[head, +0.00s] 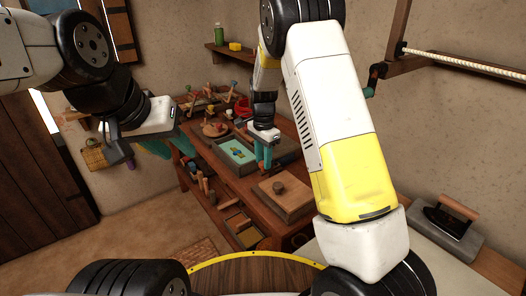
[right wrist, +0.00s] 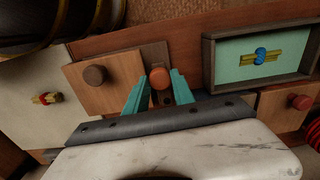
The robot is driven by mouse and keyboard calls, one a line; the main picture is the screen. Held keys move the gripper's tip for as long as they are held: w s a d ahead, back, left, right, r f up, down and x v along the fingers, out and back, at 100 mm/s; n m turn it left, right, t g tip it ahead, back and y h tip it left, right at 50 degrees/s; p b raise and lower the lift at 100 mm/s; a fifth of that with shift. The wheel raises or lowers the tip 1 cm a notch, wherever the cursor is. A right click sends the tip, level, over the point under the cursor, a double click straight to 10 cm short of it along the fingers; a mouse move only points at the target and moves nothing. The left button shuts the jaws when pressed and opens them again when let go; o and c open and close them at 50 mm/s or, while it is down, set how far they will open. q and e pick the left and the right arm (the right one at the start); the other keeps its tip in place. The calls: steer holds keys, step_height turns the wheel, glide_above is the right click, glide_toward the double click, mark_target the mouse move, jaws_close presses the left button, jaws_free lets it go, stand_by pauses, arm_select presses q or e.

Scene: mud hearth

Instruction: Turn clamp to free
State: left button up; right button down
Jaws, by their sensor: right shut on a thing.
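My right gripper (head: 264,158) reaches down over the workbench, just right of the tray. In the right wrist view its teal fingers (right wrist: 158,92) are shut on an orange round knob (right wrist: 160,79), which stands on a narrow brown block (right wrist: 155,53). I cannot tell for sure whether this knob is the clamp, nor which way it is turned. A shallow tray (head: 218,151) with a pale green floor holds a small blue and yellow piece (head: 238,151), clearer in the right wrist view (right wrist: 261,56). My left gripper (head: 155,147) hangs left of the bench, its jaws unclear.
A wooden lidded box with a round knob (head: 283,194) sits at the bench's near end. A flat iron (head: 443,222) rests on the right-hand surface. A shelf (head: 228,52) and a rail (head: 465,63) are on the walls. Several small items crowd the bench's far end.

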steer(key=shift+w+a+r+m, duration=0.1)
steer(key=shift+w+m, duration=0.15)
steer(key=shift+m, duration=0.05)
stand_by(0.4)
steer(key=c, duration=1.1)
jaws_free()
steer(key=shift+o, duration=0.2)
step_height(320, 180, up, 7)
steer(key=shift+f, duration=0.1)
steer(key=shift+r, duration=0.45)
